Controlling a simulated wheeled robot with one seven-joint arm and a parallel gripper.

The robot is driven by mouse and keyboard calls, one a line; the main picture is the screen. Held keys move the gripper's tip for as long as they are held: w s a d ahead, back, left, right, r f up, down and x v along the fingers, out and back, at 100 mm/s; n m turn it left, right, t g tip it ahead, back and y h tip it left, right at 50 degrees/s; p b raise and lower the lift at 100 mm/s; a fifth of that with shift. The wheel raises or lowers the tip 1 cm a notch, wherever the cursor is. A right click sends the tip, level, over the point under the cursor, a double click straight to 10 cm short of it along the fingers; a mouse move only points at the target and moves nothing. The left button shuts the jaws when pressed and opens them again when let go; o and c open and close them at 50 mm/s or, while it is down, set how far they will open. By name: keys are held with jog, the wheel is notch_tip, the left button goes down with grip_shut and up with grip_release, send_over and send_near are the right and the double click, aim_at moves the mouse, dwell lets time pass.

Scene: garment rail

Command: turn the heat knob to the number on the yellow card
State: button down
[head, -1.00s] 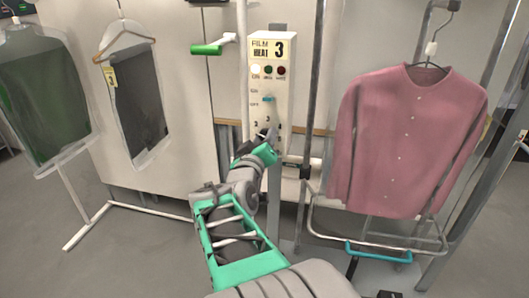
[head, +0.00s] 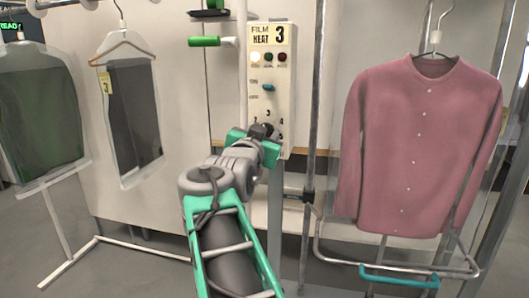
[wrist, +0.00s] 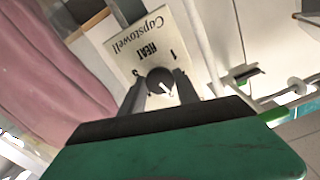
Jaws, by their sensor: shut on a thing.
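The heat knob (wrist: 158,78) is dark and round with a white mark, low on the panel. In the wrist view it sits between the two fingers of my gripper (wrist: 161,92), which is shut on it. The word HEAT and the digits 1 and 3 show beside the knob there. The white mark points toward the lower right of that picture, and I cannot tell which digit it matches. In the head view my gripper (head: 262,131) hides most of the knob.
A small teal switch (head: 268,87) and several lamps sit above the knob. A green-handled lever (head: 205,41) sticks out left of the panel. A pink shirt (head: 425,145) hangs at right. Bagged dark garments (head: 134,125) hang at left. A metal post (head: 313,110) stands just right of the panel.

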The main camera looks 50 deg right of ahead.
jog(key=shift+f+m+b, duration=0.15)
jog(key=shift+m+b, duration=1.25)
jog(key=shift+b, duration=0.25)
jog(key=c, duration=0.9)
grip_release()
